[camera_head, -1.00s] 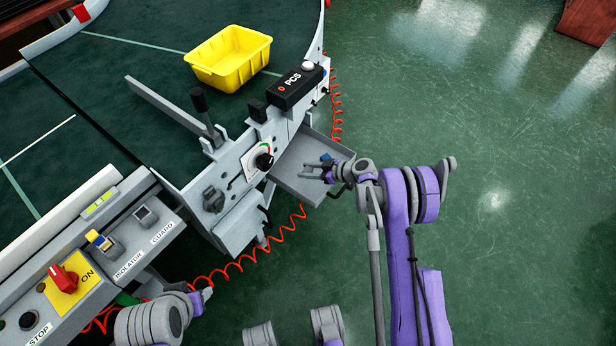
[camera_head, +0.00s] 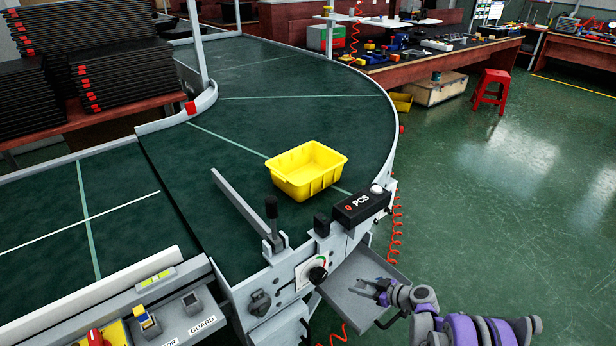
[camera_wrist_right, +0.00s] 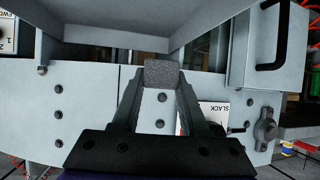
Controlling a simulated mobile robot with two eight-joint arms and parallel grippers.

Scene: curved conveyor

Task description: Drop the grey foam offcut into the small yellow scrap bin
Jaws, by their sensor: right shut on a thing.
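The grey foam offcut (camera_wrist_right: 161,74) is a small dark grey block between the fingertips of my right gripper (camera_wrist_right: 161,84) in the right wrist view. The right gripper is shut on it. In the head view this gripper (camera_head: 366,288) is at the grey metal tray, and the foam cannot be made out clearly there. A yellow open-topped bin (camera_head: 303,183) stands upright on the green conveyor curve, up and left of the gripper. Its visible inside looks empty. My left gripper is out of view.
The grey tray (camera_head: 375,266) hangs off the conveyor's side. Between gripper and bin stand the black PCS counter box (camera_head: 362,206), a lever (camera_head: 272,215) and a knob panel (camera_head: 312,272). The conveyor (camera_head: 240,130) around the bin is clear.

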